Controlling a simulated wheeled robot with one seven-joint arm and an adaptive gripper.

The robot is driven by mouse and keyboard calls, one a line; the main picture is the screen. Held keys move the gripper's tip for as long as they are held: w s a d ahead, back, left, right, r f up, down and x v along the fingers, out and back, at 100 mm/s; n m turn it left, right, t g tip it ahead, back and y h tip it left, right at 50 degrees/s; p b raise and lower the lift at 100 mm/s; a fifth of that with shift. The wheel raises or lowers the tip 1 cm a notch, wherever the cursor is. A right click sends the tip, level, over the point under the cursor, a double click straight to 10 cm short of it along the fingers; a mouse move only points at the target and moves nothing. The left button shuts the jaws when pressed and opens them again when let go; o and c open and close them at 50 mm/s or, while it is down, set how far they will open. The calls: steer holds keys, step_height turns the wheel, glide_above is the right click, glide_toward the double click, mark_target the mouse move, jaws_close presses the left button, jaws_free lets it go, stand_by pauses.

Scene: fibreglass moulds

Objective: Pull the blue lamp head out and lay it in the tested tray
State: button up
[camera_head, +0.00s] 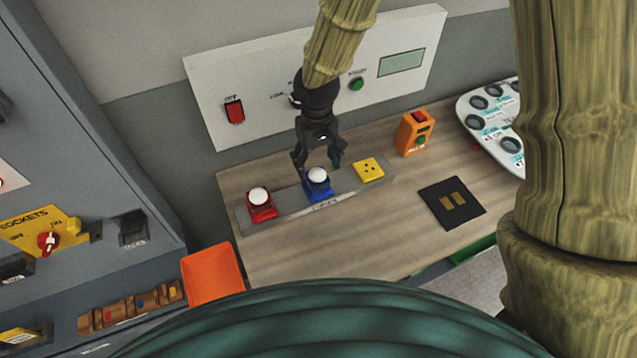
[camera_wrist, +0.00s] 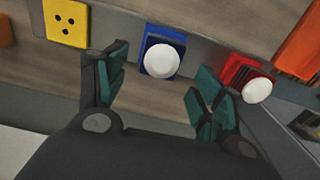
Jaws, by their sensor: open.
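The blue lamp head (camera_head: 318,190), a blue square block with a white dome, sits on a grey strip (camera_head: 290,208) on the wooden table. In the wrist view the blue lamp head (camera_wrist: 161,55) shows just beyond and between my fingertips. My gripper (camera_head: 318,164) is open and empty, pointing down close over the white dome; the wrist view shows both fingers of my gripper (camera_wrist: 155,75) apart. I cannot tell whether they touch it. No tray label is readable; an orange tray (camera_head: 212,275) is at the table's left front and a green edge (camera_head: 472,249) shows at the right front.
A red lamp head (camera_head: 261,205) stands left of the blue one and a yellow socket (camera_head: 369,170) right of it. An orange box (camera_head: 415,132), a black plate (camera_head: 451,203) and a white holed board (camera_head: 492,120) lie farther right. A white panel (camera_head: 318,75) stands behind.

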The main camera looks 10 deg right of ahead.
mark_target(318, 176)
steer(key=f, duration=0.1)
steer(key=f+b, duration=0.1)
steer(key=shift+w+f, duration=0.3)
steer(key=shift+w, duration=0.1)
steer(key=shift+s+f+b, duration=0.6)
steer(key=shift+s+b, duration=0.1)
steer(key=shift+b, duration=0.2)
steer(key=shift+s+f, duration=0.2)
steer(key=shift+s, duration=0.1)
steer(key=f, duration=0.1)
steer(key=w+f+b, duration=0.1)
steer(key=f, duration=0.1)
steer(key=shift+w, duration=0.2)
steer(key=shift+s+r, duration=0.2)
steer(key=shift+s, duration=0.25)
steer(key=shift+w+f, duration=0.2)
steer(key=shift+w, duration=0.1)
steer(key=shift+s+r, duration=0.15)
steer(key=shift+s, duration=0.05)
steer(key=shift+w+a, duration=0.1)
